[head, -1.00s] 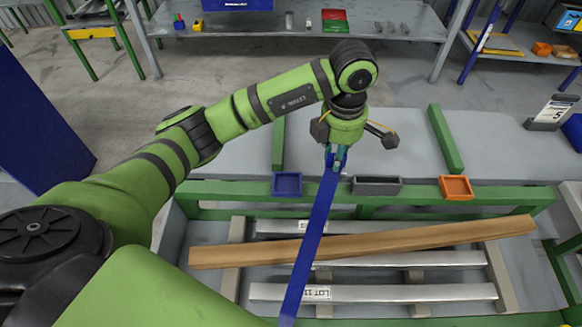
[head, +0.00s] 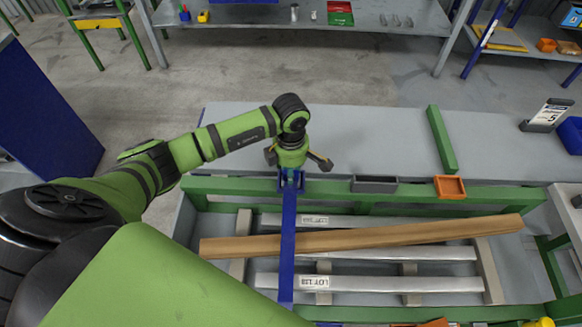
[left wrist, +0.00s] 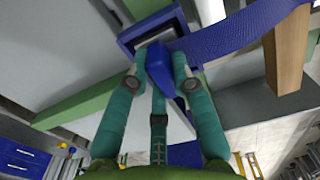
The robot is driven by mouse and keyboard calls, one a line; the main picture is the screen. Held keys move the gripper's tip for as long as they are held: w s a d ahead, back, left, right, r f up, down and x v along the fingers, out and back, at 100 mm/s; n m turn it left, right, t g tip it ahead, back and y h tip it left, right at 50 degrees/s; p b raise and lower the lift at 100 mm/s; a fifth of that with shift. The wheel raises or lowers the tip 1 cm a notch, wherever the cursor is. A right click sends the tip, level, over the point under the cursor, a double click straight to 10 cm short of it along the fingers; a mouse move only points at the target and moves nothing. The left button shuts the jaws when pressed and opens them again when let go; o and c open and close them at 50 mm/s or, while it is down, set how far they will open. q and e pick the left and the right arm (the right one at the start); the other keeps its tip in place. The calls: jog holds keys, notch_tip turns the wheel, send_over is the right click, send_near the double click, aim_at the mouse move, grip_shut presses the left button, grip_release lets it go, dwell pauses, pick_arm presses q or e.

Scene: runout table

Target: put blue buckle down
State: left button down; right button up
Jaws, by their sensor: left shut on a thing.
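The blue buckle (left wrist: 160,68) sits between the teal fingertips of my left gripper (left wrist: 160,60) in the left wrist view. In the head view my left gripper (head: 290,174) is over the small blue tray (head: 301,184) at the table's edge and hides the buckle. The tray's blue rim (left wrist: 125,38) shows just beyond the fingertips in the left wrist view. I cannot tell whether the buckle touches the tray. A blue strap (head: 288,240) runs from the gripper across the wood and metal bars. My right gripper is not in view.
A grey tray (head: 374,184) and an orange tray (head: 450,188) stand to the right along the green rail. A long wooden beam (head: 360,238) lies slantwise over metal bars (head: 400,284). A green bar (head: 441,140) lies on the grey table (head: 380,135), which is otherwise largely clear.

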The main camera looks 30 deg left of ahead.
pick_arm(q)
jog(key=c, duration=1.5)
grip_release()
jog(key=shift+f, duration=0.15)
jog(key=o, duration=0.4)
jog(key=shift+o, duration=0.2)
jog(key=shift+r, duration=0.35)
notch_tip(320, 180, up, 12)
jog(key=b, duration=0.3)
jog(key=shift+f+b, duration=0.15)
jog(key=shift+b, duration=0.25)
jog(key=shift+d, duration=0.1)
